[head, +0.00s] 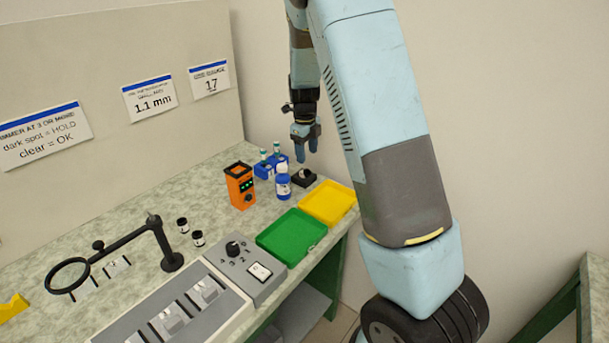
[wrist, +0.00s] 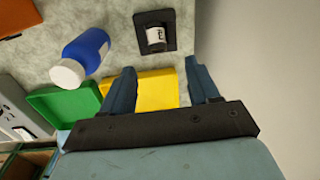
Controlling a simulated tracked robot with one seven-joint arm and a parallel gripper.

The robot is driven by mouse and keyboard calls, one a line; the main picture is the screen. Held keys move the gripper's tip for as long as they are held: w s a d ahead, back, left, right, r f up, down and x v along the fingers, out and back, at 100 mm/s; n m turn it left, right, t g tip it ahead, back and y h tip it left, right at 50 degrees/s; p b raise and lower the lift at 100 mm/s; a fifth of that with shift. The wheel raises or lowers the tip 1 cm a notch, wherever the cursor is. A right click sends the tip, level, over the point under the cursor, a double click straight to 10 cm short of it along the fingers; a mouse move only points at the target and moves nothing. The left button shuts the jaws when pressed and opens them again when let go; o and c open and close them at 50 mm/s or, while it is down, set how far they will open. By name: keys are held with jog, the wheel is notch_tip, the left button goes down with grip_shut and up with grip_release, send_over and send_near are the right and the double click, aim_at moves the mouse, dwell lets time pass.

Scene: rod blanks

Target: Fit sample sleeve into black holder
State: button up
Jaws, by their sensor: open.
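The black holder (head: 311,182) is a small square block on the bench by the blue bottle, and it also shows at the top of the wrist view (wrist: 169,18). A small white piece with a dark mark, apparently the sample sleeve (wrist: 155,36), shows within the holder's outline. I cannot tell how deep it sits. My gripper (head: 306,140) hangs above the holder in the head view. In the wrist view its two fingers (wrist: 158,80) are spread, with nothing between them, and the holder lies beyond their tips.
A blue bottle with a white cap (head: 283,186) stands beside the holder. The yellow tray (head: 328,203) and green tray (head: 291,235) lie at the bench edge. An orange device (head: 240,187) and a blue vial rack (head: 264,170) stand nearby. A magnifier (head: 170,261) stands farther left.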

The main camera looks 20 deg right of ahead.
aim_at(308, 175)
jog(key=shift+d+f, duration=0.15)
jog(key=shift+f, duration=3.55)
grip_shut()
jog(key=shift+r, duration=0.1)
